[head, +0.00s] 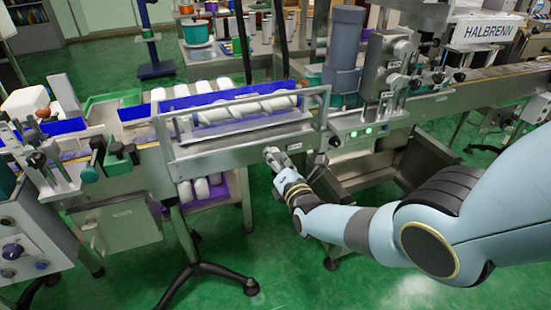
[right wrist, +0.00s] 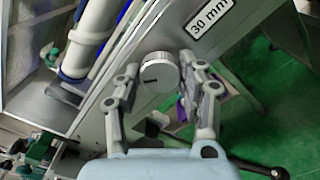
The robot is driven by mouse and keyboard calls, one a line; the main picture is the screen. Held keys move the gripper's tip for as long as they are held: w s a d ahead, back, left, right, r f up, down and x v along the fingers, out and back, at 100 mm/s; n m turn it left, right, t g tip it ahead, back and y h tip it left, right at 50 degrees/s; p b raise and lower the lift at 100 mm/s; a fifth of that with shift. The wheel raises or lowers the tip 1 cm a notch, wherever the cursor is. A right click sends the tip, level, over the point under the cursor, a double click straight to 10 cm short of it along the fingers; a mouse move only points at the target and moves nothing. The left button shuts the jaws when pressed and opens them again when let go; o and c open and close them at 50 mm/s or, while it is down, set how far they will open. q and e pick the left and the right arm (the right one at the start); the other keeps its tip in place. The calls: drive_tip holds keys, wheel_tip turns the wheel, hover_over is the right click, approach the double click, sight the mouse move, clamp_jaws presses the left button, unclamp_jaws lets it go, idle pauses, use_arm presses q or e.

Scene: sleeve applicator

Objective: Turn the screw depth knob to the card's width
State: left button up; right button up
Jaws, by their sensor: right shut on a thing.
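The screw depth knob (right wrist: 159,72) is a round, pale grey knob on the side of the machine's rail, seen in the right wrist view. A dark pointer line on its face runs toward the lower left of that view. My right gripper (right wrist: 160,82) is shut on the knob, with a finger on either side; in the head view the gripper (head: 272,154) is at the front of the rail and hides the knob. The card (right wrist: 210,15) reads "30 mm" and is fixed beside the knob. The white feed screw (head: 246,108) lies behind the guard frame. My left gripper is not in view.
The metal guard frame (head: 240,136) stands just above my right gripper. A grey metal trough (head: 372,178) lies to its right, below a panel with green lights (head: 361,133). A black tripod foot (head: 208,268) stands on the open green floor.

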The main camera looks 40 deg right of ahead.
drive_tip(key=shift+s+f+n+p, duration=0.1)
drive_tip(key=shift+n+p, duration=0.35)
drive_tip(key=shift+n, duration=2.95)
drive_tip(key=o, duration=1.2)
